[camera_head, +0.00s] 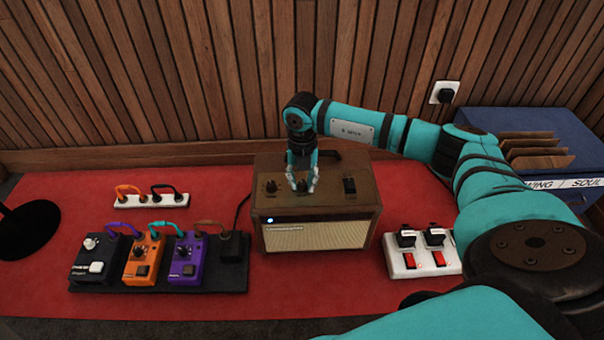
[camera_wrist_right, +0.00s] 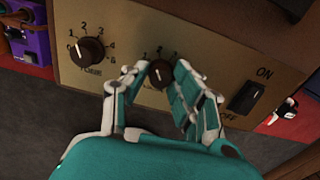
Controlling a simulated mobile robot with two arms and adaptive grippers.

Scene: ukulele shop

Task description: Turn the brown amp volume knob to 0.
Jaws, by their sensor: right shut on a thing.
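The brown amp (camera_head: 318,197) stands on the red table covering, with a small blue light lit on its front. Its top panel has two dark knobs and an on/off switch (camera_wrist_right: 245,97). My right gripper (camera_head: 302,186) reaches down from above and is shut on the middle knob (camera_wrist_right: 159,72). In the right wrist view its two fingers (camera_wrist_right: 152,84) flank this knob; they hide part of its scale and label, and its pointer direction is unclear. The other knob (camera_wrist_right: 87,50) stands free to the left, with a white pointer mark; its label is blurred. My left gripper is not in view.
A pedal board (camera_head: 160,280) with several coloured pedals lies left of the amp. A white power strip (camera_head: 398,262) with red switches lies to the right. A blue box (camera_head: 500,121) stands at the back right. A slatted wood wall is behind.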

